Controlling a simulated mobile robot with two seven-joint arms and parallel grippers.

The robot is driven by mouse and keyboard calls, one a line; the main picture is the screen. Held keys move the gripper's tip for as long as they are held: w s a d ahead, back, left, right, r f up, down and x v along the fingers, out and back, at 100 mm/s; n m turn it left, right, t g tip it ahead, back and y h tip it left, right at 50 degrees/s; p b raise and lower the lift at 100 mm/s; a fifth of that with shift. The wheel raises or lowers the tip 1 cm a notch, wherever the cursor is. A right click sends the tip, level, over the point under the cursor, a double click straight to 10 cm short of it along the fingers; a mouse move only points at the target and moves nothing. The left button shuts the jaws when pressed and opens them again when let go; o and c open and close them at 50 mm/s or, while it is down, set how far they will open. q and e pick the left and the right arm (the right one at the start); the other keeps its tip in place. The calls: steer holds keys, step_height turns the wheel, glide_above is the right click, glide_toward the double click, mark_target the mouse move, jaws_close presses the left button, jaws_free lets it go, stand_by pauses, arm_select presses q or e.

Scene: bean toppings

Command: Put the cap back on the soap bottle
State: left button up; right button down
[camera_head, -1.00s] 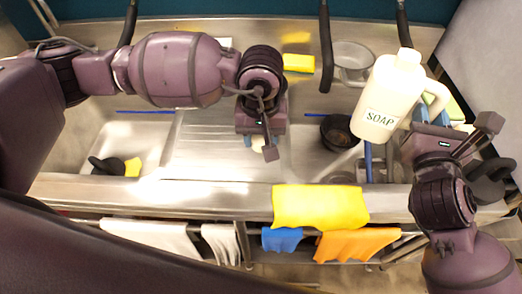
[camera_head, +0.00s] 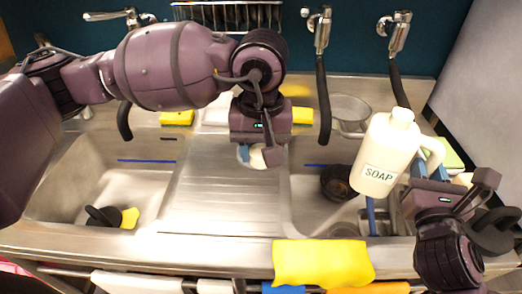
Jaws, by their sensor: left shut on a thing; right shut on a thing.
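The cream soap bottle (camera_head: 385,160), labelled SOAP, is held nearly upright, slightly tilted, above the right part of the sink. My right gripper (camera_head: 428,178) is shut on its handle side. The bottle's narrow neck (camera_head: 402,116) points up, and I cannot see into its opening. My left gripper (camera_head: 256,157) is shut on a small cream cap (camera_head: 257,160), partly hidden by the fingers. It holds the cap above the middle drainboard, well to the left of the bottle and apart from it.
A dark bowl (camera_head: 337,182) lies in the right basin below the bottle. A metal strainer (camera_head: 350,110) and yellow sponges (camera_head: 177,118) sit at the back, near the black taps (camera_head: 323,100). A yellow cloth (camera_head: 322,264) hangs over the front edge. The drainboard (camera_head: 215,195) is clear.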

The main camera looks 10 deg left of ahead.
steer(key=c, duration=1.6)
jaws_free()
steer(key=shift+r, duration=0.1)
jaws_close()
